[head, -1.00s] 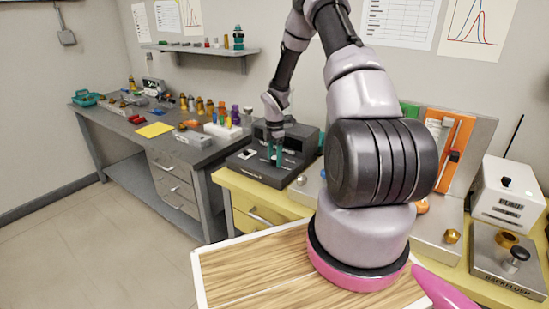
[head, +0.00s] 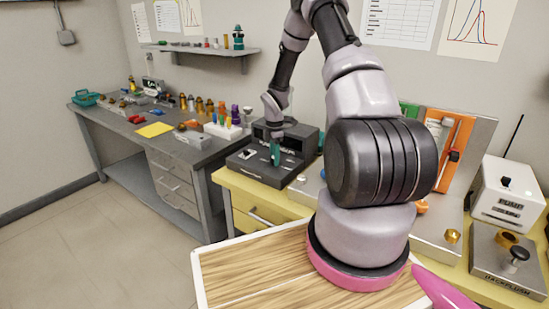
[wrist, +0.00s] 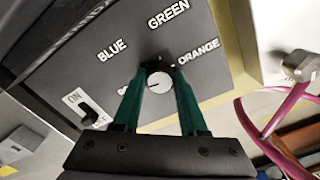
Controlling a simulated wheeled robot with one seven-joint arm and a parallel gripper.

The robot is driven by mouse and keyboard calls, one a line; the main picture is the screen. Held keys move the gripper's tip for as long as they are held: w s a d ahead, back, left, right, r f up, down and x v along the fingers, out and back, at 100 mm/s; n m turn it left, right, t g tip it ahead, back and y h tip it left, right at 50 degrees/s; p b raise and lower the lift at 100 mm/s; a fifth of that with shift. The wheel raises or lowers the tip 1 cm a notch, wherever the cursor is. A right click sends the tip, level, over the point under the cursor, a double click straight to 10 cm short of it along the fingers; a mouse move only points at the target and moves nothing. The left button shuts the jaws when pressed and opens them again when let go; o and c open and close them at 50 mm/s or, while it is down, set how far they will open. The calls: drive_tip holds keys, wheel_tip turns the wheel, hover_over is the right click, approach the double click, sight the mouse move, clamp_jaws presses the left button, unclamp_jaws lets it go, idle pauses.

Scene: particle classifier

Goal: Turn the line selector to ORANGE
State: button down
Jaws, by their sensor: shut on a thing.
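The line selector knob (wrist: 158,82) is a small, pale round dial on a dark panel (wrist: 212,88). The words BLUE, GREEN and ORANGE are printed around it, and a fourth label at its left is mostly hidden by a finger. I cannot clearly read where the knob points. My gripper (wrist: 159,75) has its two teal fingers on either side of the knob and is shut on it. In the head view, my gripper (head: 275,153) reaches down onto the black console (head: 258,164) on the yellow bench.
A toggle switch (wrist: 88,112) marked ON sits left of the knob on the same panel. Pink tubing (wrist: 278,108) and a metal fitting (wrist: 298,66) lie at the right. In the head view, a grey bench (head: 188,150) with bottles stands left of the console.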

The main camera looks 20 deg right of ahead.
drive_tip(key=m, duration=0.9)
drive_tip(key=shift+m, duration=0.4)
drive_tip(key=m, duration=0.4)
drive_tip(key=shift+m, duration=0.3)
drive_tip(key=m, duration=0.4)
drive_tip(key=shift+m, duration=0.3)
drive_tip(key=m, duration=1.2)
drive_tip(key=shift+m, duration=1.6)
